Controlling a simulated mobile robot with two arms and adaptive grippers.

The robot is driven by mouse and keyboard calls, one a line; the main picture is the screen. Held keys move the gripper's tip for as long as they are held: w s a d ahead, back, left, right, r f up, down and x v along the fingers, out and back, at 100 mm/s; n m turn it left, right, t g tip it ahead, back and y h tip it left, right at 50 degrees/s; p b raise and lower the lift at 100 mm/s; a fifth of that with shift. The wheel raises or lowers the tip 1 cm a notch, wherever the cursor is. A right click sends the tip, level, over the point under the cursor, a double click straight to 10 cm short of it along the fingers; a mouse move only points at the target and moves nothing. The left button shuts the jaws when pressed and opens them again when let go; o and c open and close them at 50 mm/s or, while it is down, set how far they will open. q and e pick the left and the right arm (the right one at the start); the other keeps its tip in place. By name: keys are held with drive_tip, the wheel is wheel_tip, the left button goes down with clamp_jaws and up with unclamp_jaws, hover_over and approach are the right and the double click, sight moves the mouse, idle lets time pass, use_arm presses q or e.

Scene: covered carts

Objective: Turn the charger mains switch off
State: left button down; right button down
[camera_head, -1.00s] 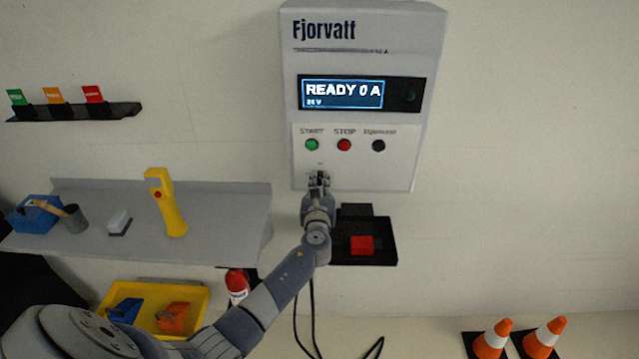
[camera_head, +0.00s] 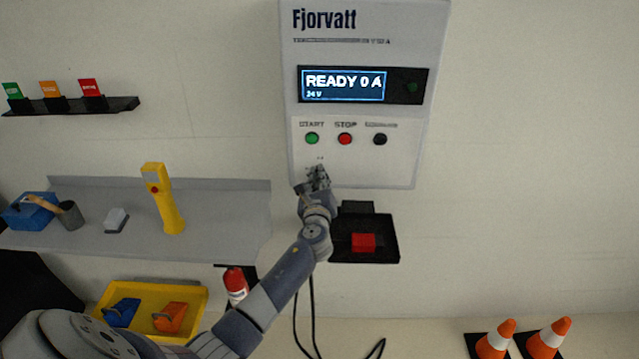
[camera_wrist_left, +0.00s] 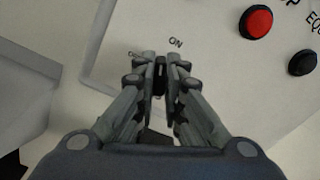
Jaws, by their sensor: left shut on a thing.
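The charger (camera_head: 365,60) is a white wall box marked Fjorvatt, and its display reads READY 0 A. My left gripper (camera_head: 318,172) is at the lower left of its front panel, below the green START button (camera_head: 312,139). In the left wrist view the left gripper (camera_wrist_left: 160,68) is shut on the small black mains switch (camera_wrist_left: 160,76), with a finger on each side of it. The word ON shows just beyond the fingers; another label beside it is partly hidden. In the head view the fingers hide the switch. My right gripper is not in view.
A black tray (camera_head: 385,249) with a red block (camera_head: 363,242) is just below the charger, close to my left wrist. A grey shelf (camera_head: 225,215) with a yellow handheld tool (camera_head: 162,200) is to the left. Cables hang below. The wall right of the charger is clear.

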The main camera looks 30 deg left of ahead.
use_arm(q)
drive_tip(key=shift+s+a+f+n+b, duration=0.15)
drive_tip(key=shift+n+b, duration=1.8)
drive_tip(key=shift+n, duration=1.3)
drive_tip(key=shift+w+d+f+n+b, duration=0.1)
drive_tip(key=shift+n+b, duration=1.85)
drive_tip(key=shift+n, duration=1.3)
drive_tip(key=c, duration=1.7)
unclamp_jaws()
